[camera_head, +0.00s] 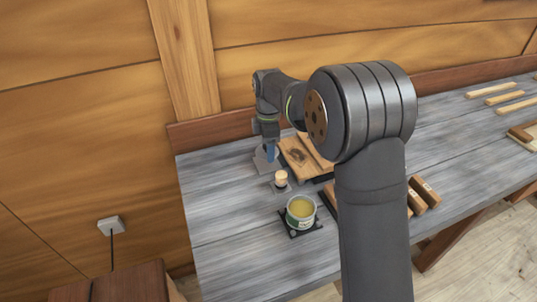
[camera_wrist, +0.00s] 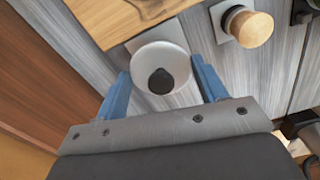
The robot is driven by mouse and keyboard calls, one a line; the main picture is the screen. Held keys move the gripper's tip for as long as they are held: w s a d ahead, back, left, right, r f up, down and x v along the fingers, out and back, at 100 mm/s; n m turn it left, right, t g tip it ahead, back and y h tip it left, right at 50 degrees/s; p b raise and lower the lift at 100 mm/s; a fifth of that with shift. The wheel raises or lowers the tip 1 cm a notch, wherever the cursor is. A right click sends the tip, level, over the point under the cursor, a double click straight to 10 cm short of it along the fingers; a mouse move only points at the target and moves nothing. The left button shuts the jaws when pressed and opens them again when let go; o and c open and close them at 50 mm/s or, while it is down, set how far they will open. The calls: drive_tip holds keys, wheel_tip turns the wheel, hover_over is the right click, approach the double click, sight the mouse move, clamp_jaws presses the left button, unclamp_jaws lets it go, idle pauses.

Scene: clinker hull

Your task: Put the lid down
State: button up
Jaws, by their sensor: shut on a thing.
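The lid (camera_wrist: 181,62) is a round pale disc with a black knob, seen in the wrist view between the two blue fingers of my gripper (camera_wrist: 162,78). The fingers are shut on it at opposite sides of its rim. In the head view my gripper (camera_head: 270,152) is low over the far left part of the bench, and the lid is hard to make out there. A light grey square plate (camera_wrist: 140,41) shows behind the lid. I cannot tell whether the lid touches it. An open tin (camera_head: 301,221) with yellow contents stands nearer the front.
A wooden-topped piece (camera_head: 281,178) stands on a small grey plate close to my gripper. A wooden board (camera_head: 297,157) lies just right of it. Wooden blocks (camera_head: 424,191) and sticks (camera_head: 495,90) lie further right. The grey bench (camera_head: 225,225) is clear at front left.

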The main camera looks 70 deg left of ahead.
drive_tip(key=shift+f, duration=1.9)
drive_tip(key=shift+f, duration=0.1)
drive_tip(key=o, duration=1)
wheel_tip(320, 180, up, 12)
drive_tip(key=shift+r, duration=0.1)
drive_tip(key=shift+f, duration=4.1)
